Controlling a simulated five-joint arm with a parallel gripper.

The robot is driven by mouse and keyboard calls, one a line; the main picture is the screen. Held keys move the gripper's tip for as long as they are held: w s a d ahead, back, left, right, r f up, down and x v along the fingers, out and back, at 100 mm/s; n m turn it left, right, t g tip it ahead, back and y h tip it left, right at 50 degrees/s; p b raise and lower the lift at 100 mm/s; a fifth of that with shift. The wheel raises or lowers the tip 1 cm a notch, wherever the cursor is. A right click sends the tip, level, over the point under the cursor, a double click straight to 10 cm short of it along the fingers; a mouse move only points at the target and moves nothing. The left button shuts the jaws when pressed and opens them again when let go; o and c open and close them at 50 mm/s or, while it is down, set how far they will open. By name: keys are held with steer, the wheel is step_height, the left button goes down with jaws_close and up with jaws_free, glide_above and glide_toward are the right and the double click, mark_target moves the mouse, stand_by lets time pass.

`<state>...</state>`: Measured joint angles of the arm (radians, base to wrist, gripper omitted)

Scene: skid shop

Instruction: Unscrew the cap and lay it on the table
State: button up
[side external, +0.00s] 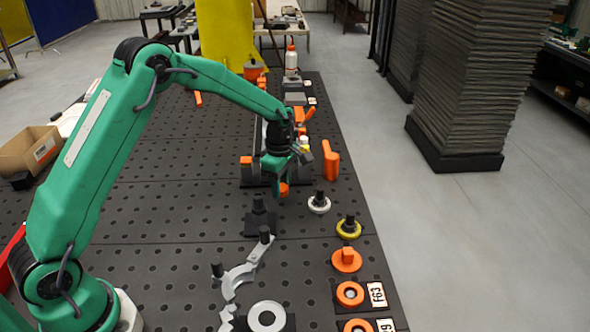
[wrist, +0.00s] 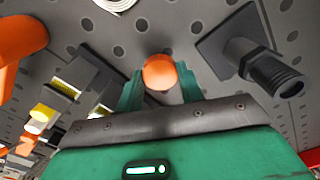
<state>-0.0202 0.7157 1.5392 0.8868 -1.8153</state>
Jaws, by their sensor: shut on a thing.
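My gripper (wrist: 159,84) is shut on an orange round-ended piece (wrist: 159,72), which looks like the cap. In the side view the gripper (side external: 281,182) holds this orange piece (side external: 284,190) low over the perforated dark table (side external: 190,200). Whether it touches the table is hard to tell. A black post (wrist: 268,68) with a ridged collar stands on a square base, to the right of the gripper in the wrist view. In the side view this post (side external: 259,210) is just nearer the camera than the gripper. Nothing orange sits on it.
A white ring with a black knob (side external: 319,204), a yellow one (side external: 348,228) and orange round parts (side external: 346,261) line the right edge. An orange upright block (side external: 330,160) stands right of the gripper. A grey metal part (side external: 238,277) lies in front.

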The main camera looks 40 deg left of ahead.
steer(key=shift+f, duration=1.35)
stand_by(1.1)
steer(key=o, duration=1.3)
steer(key=shift+r, duration=0.2)
steer(key=shift+r, duration=1.3)
steer(key=shift+r, duration=0.15)
steer(key=shift+r, duration=1.8)
